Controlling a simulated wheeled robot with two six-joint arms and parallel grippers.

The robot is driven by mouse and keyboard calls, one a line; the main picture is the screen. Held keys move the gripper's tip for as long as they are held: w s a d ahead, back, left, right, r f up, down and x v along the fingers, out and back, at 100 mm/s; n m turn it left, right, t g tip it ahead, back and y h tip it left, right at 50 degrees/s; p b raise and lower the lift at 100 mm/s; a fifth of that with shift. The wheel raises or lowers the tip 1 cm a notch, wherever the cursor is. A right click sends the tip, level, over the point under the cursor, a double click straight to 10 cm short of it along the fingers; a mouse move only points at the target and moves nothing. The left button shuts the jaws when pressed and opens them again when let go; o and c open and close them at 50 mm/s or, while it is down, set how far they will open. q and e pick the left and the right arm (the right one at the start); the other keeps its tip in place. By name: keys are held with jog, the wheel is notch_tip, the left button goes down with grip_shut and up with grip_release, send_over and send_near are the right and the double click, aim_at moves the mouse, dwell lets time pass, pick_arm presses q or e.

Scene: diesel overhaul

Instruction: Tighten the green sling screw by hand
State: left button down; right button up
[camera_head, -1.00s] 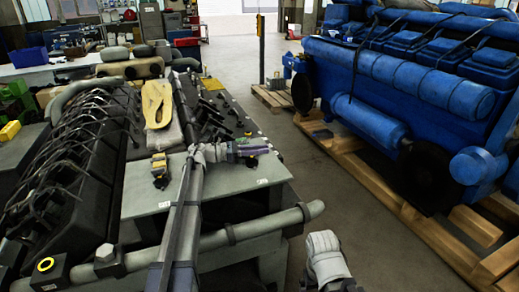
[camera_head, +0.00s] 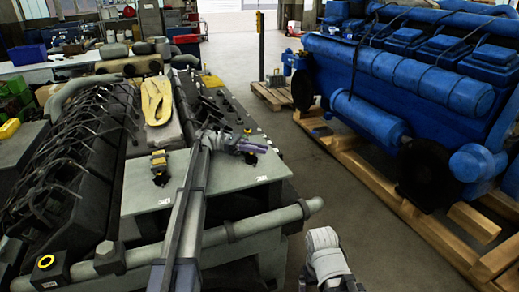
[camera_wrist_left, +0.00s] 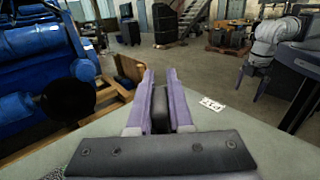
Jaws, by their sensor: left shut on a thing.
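My left gripper (camera_head: 254,149) reaches over the right end of the grey plate. In the left wrist view its purple fingers (camera_wrist_left: 159,106) are shut on a dark upright piece (camera_wrist_left: 159,112). The fingers hide most of this piece, and no green shows on it. I cannot tell whether it is the sling screw. A yellow and black fitting (camera_head: 159,167) stands on the plate, left of my left arm. My right gripper (camera_wrist_left: 251,80) shows at the right of the left wrist view, pointing down, its purple fingers apart and empty.
The grey plate (camera_head: 150,199) lies beside a dark engine block with many bent pipes (camera_head: 85,135). A yellow sling (camera_head: 156,102) lies behind the fitting. A thick grey pipe (camera_head: 260,222) runs along the front. A blue engine (camera_head: 400,75) stands on wooden beams at right, with open floor between.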

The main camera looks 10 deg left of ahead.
pick_arm(q)
jog(key=shift+w+r, duration=0.1)
jog(key=shift+w, duration=0.05)
jog(key=c, duration=0.8)
grip_release()
